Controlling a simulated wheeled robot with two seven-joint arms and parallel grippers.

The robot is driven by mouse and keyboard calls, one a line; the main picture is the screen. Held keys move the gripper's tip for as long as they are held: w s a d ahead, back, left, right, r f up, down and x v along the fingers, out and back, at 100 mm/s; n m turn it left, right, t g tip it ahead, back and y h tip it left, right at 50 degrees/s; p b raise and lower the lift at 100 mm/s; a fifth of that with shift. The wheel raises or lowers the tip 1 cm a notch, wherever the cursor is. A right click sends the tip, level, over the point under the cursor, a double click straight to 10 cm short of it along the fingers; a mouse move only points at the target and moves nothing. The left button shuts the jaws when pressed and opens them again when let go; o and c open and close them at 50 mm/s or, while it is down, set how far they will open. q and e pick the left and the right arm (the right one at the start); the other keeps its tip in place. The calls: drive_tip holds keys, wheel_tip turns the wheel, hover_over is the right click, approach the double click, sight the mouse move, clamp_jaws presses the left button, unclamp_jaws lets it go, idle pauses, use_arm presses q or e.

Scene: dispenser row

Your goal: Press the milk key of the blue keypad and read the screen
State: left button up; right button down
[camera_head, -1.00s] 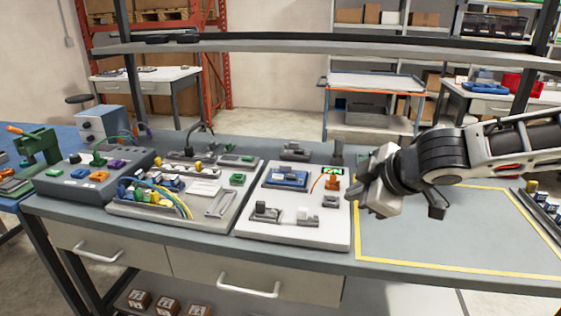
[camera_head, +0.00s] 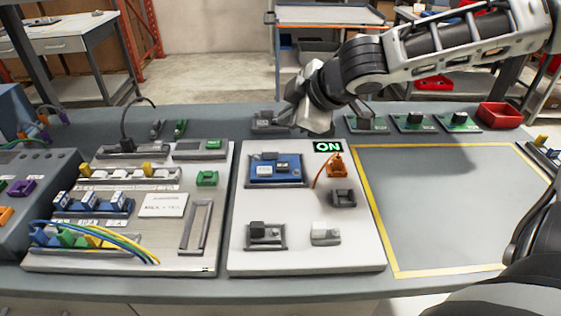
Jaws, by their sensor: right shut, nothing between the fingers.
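The blue keypad (camera_head: 262,174) sits in a dark frame at the upper left of a white panel (camera_head: 292,207). It has small dark and blue keys, and their labels are too small to read. A small screen (camera_head: 328,147) at the panel's top right shows "ON" in green on black. My right gripper (camera_head: 287,119) is shut and empty. It appears beyond the keypad, above the panel's back edge, apart from the keys, and partly covers a grey device (camera_head: 264,124) there. My left gripper is not in view.
An orange part with a cable (camera_head: 337,167) sits below the screen. Grey switches (camera_head: 265,234) are at the panel's front. A board with wires and breakers (camera_head: 180,240) stands to the left. The yellow-outlined area (camera_head: 440,205) on the right is clear. Green boards and a red bin (camera_head: 500,115) stand behind it.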

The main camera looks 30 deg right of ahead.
drive_tip(key=b, duration=0.7)
hover_over(287, 167)
wheel_tip(287, 167, down, 7)
drive_tip(key=shift+f, duration=0.15)
drive_tip(key=shift+f+b, duration=0.5)
drive_tip(key=shift+f, duration=0.1)
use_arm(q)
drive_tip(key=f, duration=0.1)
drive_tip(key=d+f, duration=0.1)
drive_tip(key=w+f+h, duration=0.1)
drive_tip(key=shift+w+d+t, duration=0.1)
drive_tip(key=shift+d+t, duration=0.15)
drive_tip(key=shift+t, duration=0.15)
use_arm(e)
drive_tip(key=shift+f, duration=0.15)
use_arm(q)
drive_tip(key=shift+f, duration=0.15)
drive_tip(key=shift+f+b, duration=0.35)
drive_tip(key=shift+b, duration=0.15)
use_arm(e)
drive_tip(key=shift+f, duration=0.45)
